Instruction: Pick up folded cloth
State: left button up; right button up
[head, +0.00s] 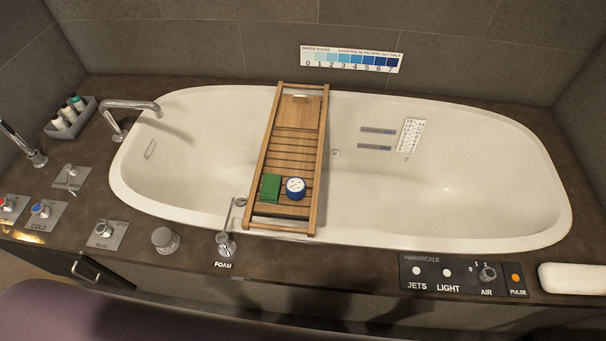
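A small green folded-looking block (270,187), possibly the cloth, lies on the near end of the slatted wooden tray (285,145). A round blue-and-white item (295,187) sits just to its right. A white rounded bundle (572,278) lies at the right front corner of the tub surround; I cannot tell whether it is cloth. Neither of my grippers is in view.
The tray spans the white bathtub (450,190). A faucet (130,108), a bottle caddy (70,118) and knobs (165,240) stand on the left and front ledge. A control panel (462,276) is at front right. A purple surface (90,310) fills the lower left.

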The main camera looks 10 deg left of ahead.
aim_at(271, 183)
jog(key=u, duration=3.4)
jog(key=z, duration=2.85)
jog(key=j, duration=1.4)
